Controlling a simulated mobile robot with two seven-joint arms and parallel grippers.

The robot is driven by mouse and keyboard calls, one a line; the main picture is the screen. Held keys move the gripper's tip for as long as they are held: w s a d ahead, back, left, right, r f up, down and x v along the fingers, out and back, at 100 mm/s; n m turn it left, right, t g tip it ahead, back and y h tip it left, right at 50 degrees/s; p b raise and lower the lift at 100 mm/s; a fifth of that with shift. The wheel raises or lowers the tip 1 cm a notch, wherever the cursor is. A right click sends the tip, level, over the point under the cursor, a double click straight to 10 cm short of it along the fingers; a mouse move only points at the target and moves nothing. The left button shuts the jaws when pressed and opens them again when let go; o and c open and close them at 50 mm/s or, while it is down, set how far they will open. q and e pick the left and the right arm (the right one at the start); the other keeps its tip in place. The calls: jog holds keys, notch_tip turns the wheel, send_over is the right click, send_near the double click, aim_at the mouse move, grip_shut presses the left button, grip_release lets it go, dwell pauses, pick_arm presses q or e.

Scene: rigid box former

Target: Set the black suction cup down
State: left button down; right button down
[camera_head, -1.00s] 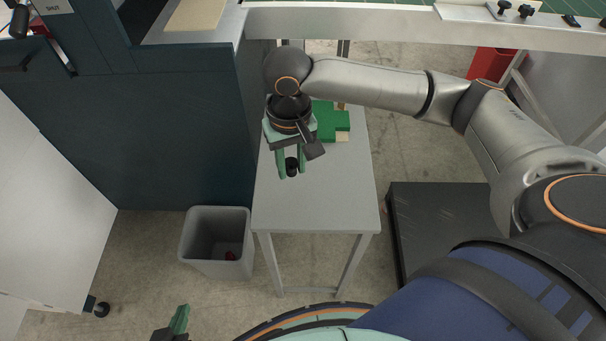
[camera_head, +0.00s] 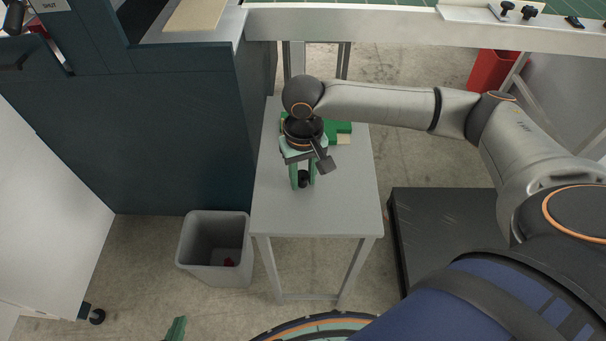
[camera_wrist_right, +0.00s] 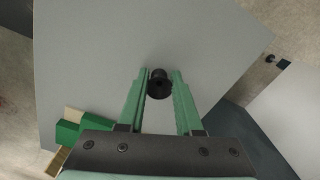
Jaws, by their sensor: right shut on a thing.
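The black suction cup (camera_head: 303,178) is between the green fingers of my right gripper (camera_head: 303,185), which is shut on it. The cup also shows in the right wrist view (camera_wrist_right: 159,84), near the fingertips, with bare grey tabletop behind it. Whether the cup touches the table (camera_head: 310,215) or hangs just above it I cannot tell. Only a green finger of my left gripper (camera_head: 177,328) shows at the bottom edge of the head view, far from the cup.
Green blocks (camera_head: 340,130) lie at the back of the table, partly hidden by my right arm. The table's front half is clear. A grey bin (camera_head: 215,248) with something red inside stands at its left, next to a dark cabinet (camera_head: 170,140).

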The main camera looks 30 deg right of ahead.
jog(key=c, duration=0.6)
grip_release()
jog(key=shift+o, duration=0.2)
